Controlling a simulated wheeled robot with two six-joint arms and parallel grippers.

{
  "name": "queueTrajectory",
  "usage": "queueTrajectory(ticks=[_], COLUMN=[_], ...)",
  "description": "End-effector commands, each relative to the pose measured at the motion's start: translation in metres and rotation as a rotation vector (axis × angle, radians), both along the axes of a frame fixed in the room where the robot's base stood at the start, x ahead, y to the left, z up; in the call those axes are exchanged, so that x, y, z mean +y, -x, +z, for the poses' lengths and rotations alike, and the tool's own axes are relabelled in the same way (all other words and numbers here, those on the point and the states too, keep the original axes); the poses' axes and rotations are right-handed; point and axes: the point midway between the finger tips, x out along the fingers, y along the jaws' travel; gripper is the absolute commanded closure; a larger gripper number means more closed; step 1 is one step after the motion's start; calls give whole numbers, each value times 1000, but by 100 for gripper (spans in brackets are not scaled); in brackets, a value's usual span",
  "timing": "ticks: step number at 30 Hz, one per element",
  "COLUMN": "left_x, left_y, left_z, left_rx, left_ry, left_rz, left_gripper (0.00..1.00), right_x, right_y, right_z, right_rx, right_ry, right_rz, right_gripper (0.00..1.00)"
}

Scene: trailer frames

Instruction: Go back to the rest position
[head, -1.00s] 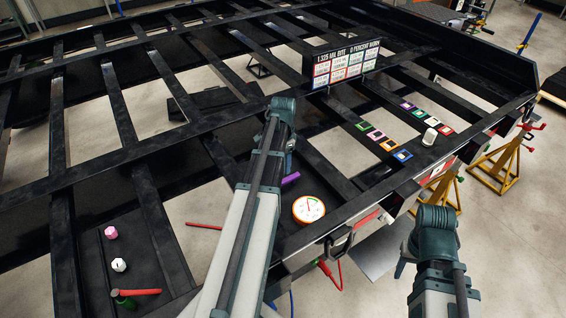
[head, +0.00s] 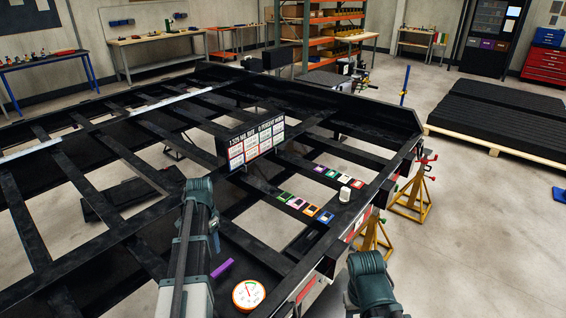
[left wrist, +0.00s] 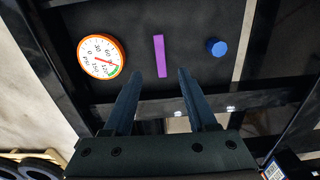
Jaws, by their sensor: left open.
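My left gripper (left wrist: 160,76) is open in the left wrist view, its two fingers apart with nothing between them. It is over the black trailer frame (left wrist: 210,20). A purple bar (left wrist: 159,52) lies beyond the fingertips, between a round orange-rimmed gauge (left wrist: 101,57) and a blue cap (left wrist: 216,47). In the head view my left arm hides most of its gripper; the purple bar (head: 222,268) and the gauge (head: 248,294) lie to the right of it. My right arm shows at the lower right, but its jaws do not show.
A sign board (head: 250,143) stands on the frame. Several coloured cards (head: 297,203) and a white cup-like piece (head: 345,194) lie on the beams. Yellow jack stands (head: 411,200) stand by the right edge. Open floor (head: 480,240) lies right, before a black stack (head: 500,115).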

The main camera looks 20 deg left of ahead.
Motion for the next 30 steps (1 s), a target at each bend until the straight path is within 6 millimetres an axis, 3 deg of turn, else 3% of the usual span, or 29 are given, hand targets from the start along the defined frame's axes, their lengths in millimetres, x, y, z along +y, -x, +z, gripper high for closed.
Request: queueTrajectory(ticks=[2,5,11,15,21,24,30], left_x=[-4,-31,-147,-227,-313,-340,-365], left_y=[0,1,17,44,95,116,139], left_z=[0,0,0,0,1,1,1], left_rx=[1,5,23,32,30,27,21], left_ry=[0,-3,-25,-48,-81,-94,-108], left_rz=[-1,-3,6,22,45,56,72], left_gripper=[43,43,43,43,43,43,43], right_x=[0,0,0,0,0,0,0], right_y=[0,0,0,0,0,0,0], right_z=[0,0,0,0,0,0,0], right_rx=[0,0,0,0,0,0,0], right_ry=[0,0,0,0,0,0,0], right_rz=[0,0,0,0,0,0,0], right_gripper=[50,50,50,50,50,50,50])
